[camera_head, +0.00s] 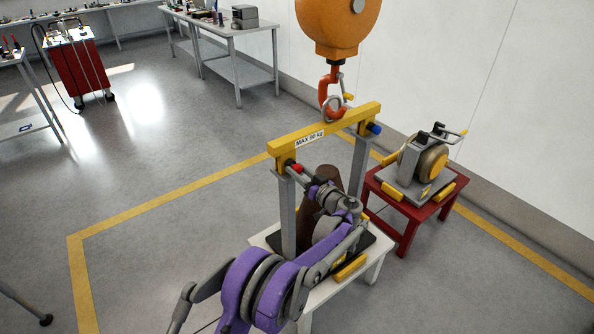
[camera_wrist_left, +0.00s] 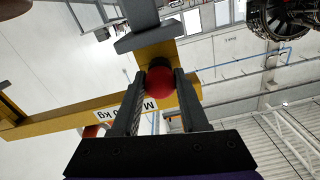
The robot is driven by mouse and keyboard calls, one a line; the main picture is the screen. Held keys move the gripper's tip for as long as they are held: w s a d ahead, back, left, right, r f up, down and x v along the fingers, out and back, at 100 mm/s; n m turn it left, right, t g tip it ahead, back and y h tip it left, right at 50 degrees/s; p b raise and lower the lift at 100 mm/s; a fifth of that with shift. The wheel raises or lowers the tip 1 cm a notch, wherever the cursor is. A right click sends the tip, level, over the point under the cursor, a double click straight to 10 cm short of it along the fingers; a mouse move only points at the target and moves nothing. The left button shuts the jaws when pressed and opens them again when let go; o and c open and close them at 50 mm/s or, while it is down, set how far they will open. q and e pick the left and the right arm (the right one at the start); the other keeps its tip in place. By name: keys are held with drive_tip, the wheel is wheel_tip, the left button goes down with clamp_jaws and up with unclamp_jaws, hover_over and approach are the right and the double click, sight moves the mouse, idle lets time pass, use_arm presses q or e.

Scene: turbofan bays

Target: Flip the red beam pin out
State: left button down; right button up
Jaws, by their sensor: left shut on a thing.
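The yellow lifting beam (camera_head: 345,125), marked "MAX 50 kg", hangs from an orange hook (camera_head: 328,90). A grey strap hangs at each end of the beam. The red beam pin (camera_head: 296,167) is at the near end, under the beam, and shows as a red knob in the left wrist view (camera_wrist_left: 160,83). My left gripper (camera_head: 302,170) reaches it from below. In the wrist view its two dark fingers (camera_wrist_left: 159,76) are shut on either side of the red knob. The pin's shaft is hidden. A blue pin (camera_head: 374,128) is at the beam's far end. My right gripper is not in view.
Under the beam a brown cylinder (camera_head: 323,184) stands on a white table (camera_head: 375,268), close to my left arm. A red stand (camera_head: 406,221) with a grey and yellow device (camera_head: 421,165) is to the right.

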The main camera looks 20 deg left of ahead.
use_arm(q)
drive_tip(key=v, duration=0.3)
drive_tip(key=shift+s+d, duration=0.1)
drive_tip(key=shift+c, duration=2.1)
unclamp_jaws()
drive_tip(key=b+v, duration=0.1)
drive_tip(key=v, duration=0.9)
drive_tip(key=shift+s+d+b, duration=0.2)
drive_tip(key=shift+d+b, duration=0.05)
drive_tip(key=shift+b, duration=0.05)
